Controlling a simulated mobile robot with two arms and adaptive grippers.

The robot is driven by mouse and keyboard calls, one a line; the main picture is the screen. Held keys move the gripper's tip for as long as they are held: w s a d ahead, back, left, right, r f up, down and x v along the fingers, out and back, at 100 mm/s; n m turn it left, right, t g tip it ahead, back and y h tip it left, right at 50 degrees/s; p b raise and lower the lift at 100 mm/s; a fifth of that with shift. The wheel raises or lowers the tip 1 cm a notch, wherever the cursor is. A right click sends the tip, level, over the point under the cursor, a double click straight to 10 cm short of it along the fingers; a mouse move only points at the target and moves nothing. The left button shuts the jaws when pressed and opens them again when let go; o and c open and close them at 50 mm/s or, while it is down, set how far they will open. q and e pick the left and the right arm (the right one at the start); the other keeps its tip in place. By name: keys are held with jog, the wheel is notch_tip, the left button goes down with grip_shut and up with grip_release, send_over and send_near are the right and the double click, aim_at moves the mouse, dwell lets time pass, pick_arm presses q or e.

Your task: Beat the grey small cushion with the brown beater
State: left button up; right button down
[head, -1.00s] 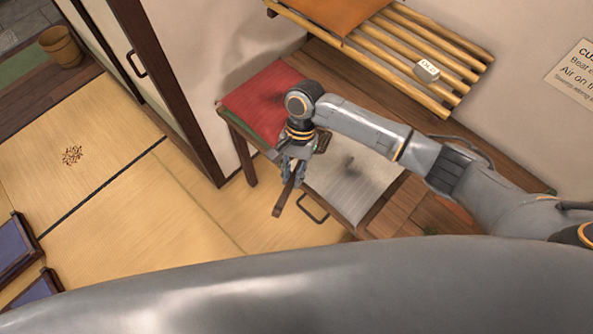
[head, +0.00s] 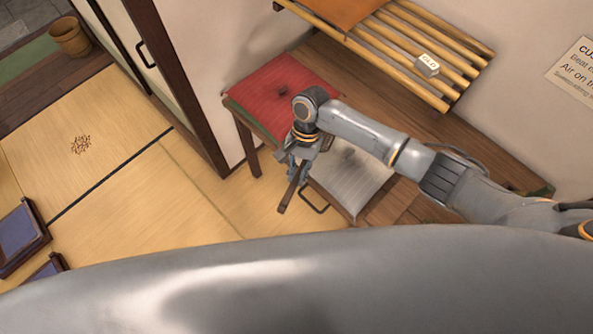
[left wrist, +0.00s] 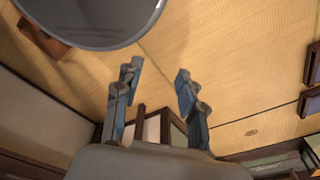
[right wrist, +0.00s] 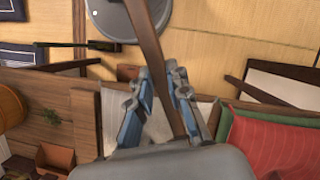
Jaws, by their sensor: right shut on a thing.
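The grey small cushion (head: 352,186) lies on the wooden bench, with a dark smudge on top. My arm partly hides it in the head view. My right gripper (head: 298,174) is shut on the brown beater (head: 289,196), just left of the grey cushion. In the right wrist view the brown beater (right wrist: 147,35) runs between the fingers and out of the top of the picture; its head is not visible. My left gripper (left wrist: 156,76) shows only in the left wrist view, open and empty above the tatami.
A red cushion (head: 270,92) with a dark spot lies left of the grey one. A slatted rack (head: 445,62) on the wall holds an orange cushion (head: 345,10) and a small white block (head: 427,65). Open tatami (head: 190,205) lies left of the bench.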

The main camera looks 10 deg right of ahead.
notch_tip(320, 180, up, 3)
jog(key=shift+s+d+r+b, duration=0.1)
jog(key=shift+r+b, duration=0.1)
jog(key=shift+b, duration=0.2)
jog(key=shift+f, duration=0.25)
pick_arm(q)
notch_tip(320, 180, down, 6)
jog(key=b, duration=0.6)
pick_arm(e)
notch_tip(320, 180, down, 11)
notch_tip(320, 180, up, 6)
jog(key=p, duration=0.6)
jog(key=shift+r, duration=0.25)
notch_tip(320, 180, up, 4)
jog(key=shift+r, duration=0.15)
pick_arm(q)
notch_tip(320, 180, up, 6)
jog(key=s, duration=0.1)
jog(key=shift+s+r, duration=0.15)
jog(key=shift+r, duration=0.05)
pick_arm(e)
jog(key=shift+r, duration=0.3)
